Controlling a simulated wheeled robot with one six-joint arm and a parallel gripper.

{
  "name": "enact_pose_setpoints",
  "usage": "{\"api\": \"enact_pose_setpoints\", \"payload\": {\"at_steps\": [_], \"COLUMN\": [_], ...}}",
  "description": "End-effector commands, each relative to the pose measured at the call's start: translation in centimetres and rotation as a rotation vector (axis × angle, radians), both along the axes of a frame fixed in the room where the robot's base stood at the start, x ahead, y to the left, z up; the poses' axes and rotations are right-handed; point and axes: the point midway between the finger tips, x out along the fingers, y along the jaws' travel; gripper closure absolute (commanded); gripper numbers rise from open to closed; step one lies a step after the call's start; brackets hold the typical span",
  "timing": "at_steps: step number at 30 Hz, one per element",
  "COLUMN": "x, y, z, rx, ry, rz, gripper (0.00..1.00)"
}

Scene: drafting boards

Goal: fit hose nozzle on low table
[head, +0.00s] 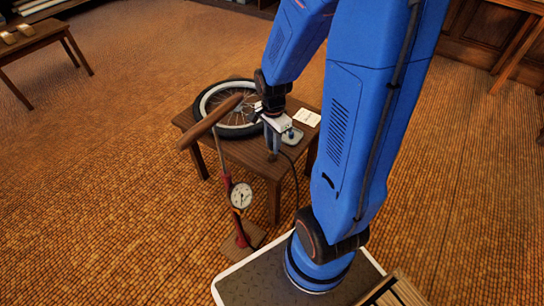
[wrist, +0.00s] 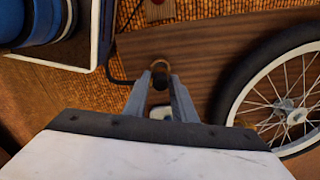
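The hose nozzle (wrist: 160,80), a small dark piece with a brassy end, sits between the fingertips of my gripper (wrist: 160,85) in the wrist view. The fingers press in from both sides and appear shut on it. A black hose (wrist: 122,81) runs to it from the left. In the head view my gripper (head: 272,152) points down over the front part of the low table (head: 244,152); its tips are small there. A bicycle wheel with a black tyre (head: 240,131) lies flat on the table, behind and left of the gripper. The wheel's valve cannot be made out.
A floor pump with a wooden handle (head: 215,116) and a dial gauge (head: 241,196) stands at the table's front left. A small tray (head: 297,138) and a white card (head: 307,117) lie on the table's right.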

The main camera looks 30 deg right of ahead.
Motion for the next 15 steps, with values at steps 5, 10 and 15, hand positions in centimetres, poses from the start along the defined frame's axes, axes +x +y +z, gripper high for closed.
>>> {"api": "enact_pose_setpoints", "payload": {"at_steps": [5,10,15], "x": [0.00,-0.01,0.06], "y": [0.00,0.00,0.00], "z": [0.01,0.04,0.90], "rx": [0.000,0.000,-0.001], "ry": [0.000,0.000,-0.003], "rz": [0.000,0.000,0.000], "gripper": [0.60,0.60,0.60]}}
